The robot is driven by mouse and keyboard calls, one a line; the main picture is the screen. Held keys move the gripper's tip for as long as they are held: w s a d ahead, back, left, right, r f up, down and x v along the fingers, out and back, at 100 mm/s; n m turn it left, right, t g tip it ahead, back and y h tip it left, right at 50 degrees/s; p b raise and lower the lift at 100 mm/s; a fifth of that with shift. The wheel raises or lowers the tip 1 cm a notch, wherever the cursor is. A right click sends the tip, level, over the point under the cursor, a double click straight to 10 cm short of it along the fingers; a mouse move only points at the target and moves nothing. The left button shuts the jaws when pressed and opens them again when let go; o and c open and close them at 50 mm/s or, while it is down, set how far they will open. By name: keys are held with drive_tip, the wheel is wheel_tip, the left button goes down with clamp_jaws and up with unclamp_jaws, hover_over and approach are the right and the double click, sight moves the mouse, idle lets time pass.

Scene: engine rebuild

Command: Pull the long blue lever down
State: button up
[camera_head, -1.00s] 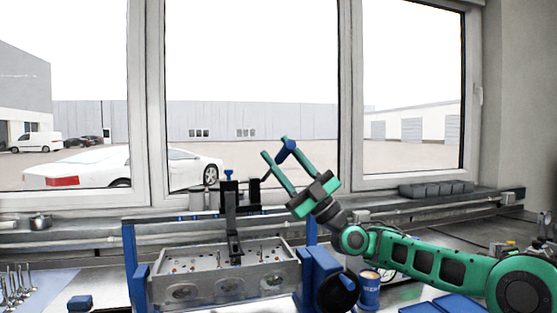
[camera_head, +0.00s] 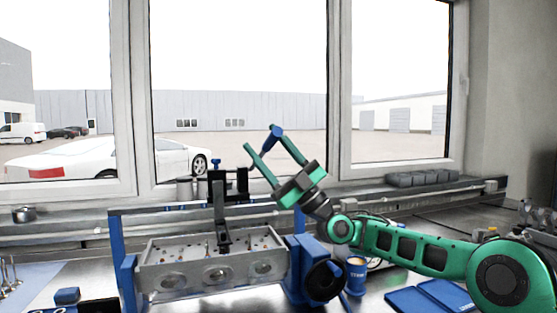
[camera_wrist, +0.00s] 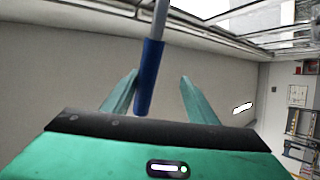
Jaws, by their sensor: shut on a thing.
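The long lever's blue handle (camera_wrist: 149,78) stands between the fingers of my gripper (camera_wrist: 151,85) in the wrist view, close to the left finger, with a grey rod running up from it. In the head view the handle (camera_head: 272,140) shows between the green fingers of my gripper (camera_head: 260,140), raised above the bench. My gripper is shut on the handle. The lever's rod and its pivot are not clear in the head view. Left of my gripper, a black tool with a blue knob (camera_head: 216,163) stands over the cylinder head.
A grey cylinder head (camera_head: 212,268) sits in a blue stand (camera_head: 128,270) below left of my gripper. A blue cup (camera_head: 356,275) and blue trays (camera_head: 430,297) lie to the right. Windows and a sill with dark boxes (camera_head: 420,178) are behind.

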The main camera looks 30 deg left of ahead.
drive_tip(key=v, duration=1)
drive_tip(key=shift+w+d+f, duration=0.2)
drive_tip(key=shift+f, duration=0.05)
